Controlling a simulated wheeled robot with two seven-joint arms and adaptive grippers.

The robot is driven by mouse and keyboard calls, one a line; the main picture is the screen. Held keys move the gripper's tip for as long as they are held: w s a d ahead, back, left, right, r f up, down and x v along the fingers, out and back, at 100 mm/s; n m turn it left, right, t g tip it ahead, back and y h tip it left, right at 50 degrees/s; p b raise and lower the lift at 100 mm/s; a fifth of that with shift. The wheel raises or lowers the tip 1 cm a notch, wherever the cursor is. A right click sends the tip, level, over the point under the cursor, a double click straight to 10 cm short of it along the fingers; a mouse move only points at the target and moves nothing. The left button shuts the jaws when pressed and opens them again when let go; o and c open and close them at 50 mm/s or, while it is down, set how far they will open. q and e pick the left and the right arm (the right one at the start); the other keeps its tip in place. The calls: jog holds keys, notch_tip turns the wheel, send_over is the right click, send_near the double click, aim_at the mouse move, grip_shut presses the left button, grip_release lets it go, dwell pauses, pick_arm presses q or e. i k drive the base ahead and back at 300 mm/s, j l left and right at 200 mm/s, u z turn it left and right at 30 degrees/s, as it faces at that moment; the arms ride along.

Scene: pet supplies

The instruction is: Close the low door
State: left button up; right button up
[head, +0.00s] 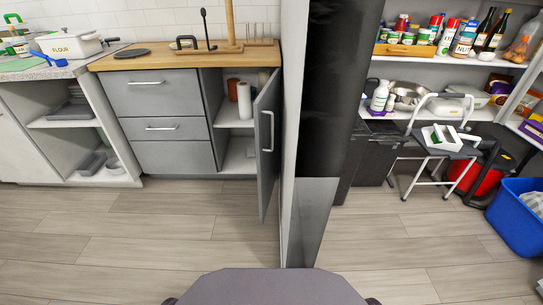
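A low grey cabinet door (266,148) stands wide open under the wooden counter, in the middle of the head view. It is hinged on the right side of its cabinet and swings out toward me. A silver bar handle (269,131) runs upright on the door's face. The open cabinet (238,112) behind it shows a shelf with a white paper roll (244,101) and a brown item (232,90). Neither of my grippers shows in this view.
Grey drawers (165,130) stand left of the open cabinet. A partition wall (290,110) is close to the door's right. Beyond it are pantry shelves, a folding step stool (445,150) and a blue bin (518,218). The wood floor before the cabinets is clear.

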aim_at(266, 105)
jog(key=i+j+u, duration=0.15)
jog(key=j, duration=0.25)
jog(key=j+u, duration=0.15)
jog(key=j, duration=0.25)
jog(key=i+j+u, duration=0.15)
jog(key=j, duration=0.25)
